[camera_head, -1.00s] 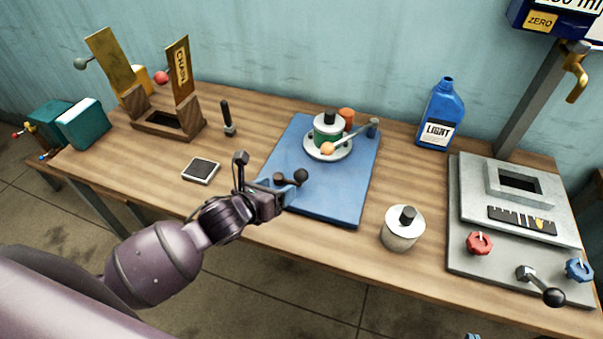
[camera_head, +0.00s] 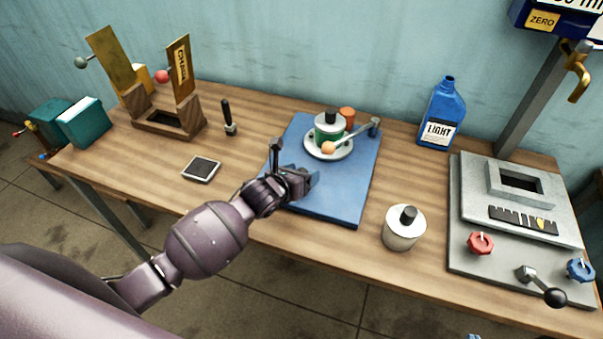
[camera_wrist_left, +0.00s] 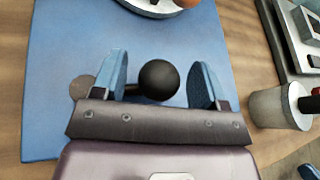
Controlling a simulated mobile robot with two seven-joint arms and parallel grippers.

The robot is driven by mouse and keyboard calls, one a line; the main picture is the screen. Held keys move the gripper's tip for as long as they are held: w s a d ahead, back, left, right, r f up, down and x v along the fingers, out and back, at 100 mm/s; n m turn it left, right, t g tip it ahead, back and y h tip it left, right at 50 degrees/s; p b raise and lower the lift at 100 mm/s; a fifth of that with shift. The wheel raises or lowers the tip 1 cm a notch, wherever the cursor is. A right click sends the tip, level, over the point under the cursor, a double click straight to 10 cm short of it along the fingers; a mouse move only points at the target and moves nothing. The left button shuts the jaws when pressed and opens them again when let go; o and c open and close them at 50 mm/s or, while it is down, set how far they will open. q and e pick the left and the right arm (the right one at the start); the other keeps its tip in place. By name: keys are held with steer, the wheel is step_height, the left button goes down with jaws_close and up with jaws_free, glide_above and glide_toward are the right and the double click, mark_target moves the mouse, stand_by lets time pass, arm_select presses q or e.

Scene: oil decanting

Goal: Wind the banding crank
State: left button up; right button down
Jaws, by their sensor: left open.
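The blue banding board (camera_head: 340,200) lies on the bench, with a round grey turntable (camera_head: 318,152) at its back holding a green-banded pot (camera_head: 327,127). The crank's black ball knob (camera_wrist_left: 158,78) shows in the left wrist view, with its grey pivot (camera_wrist_left: 82,88) to the left. In the head view my left gripper hides the crank. My left gripper (camera_head: 306,182) is open over the board's front left; in the wrist view its blue fingers (camera_wrist_left: 160,75) stand either side of the knob, with gaps showing. A blue tip (camera_head: 473,336) at the bottom edge may be my right gripper.
A lidded white pot (camera_head: 402,232) stands right of the board. A blue LIGHT bottle (camera_head: 440,115) stands behind, and a grey panel with knobs (camera_head: 465,205) fills the right. A dark pad (camera_head: 201,170) lies left; bare wood surrounds it.

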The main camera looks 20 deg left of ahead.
arm_select(q)
steer(key=shift+c, duration=0.3)
jaws_close()
steer(key=shift+w, duration=0.1)
steer(key=shift+w, duration=0.2)
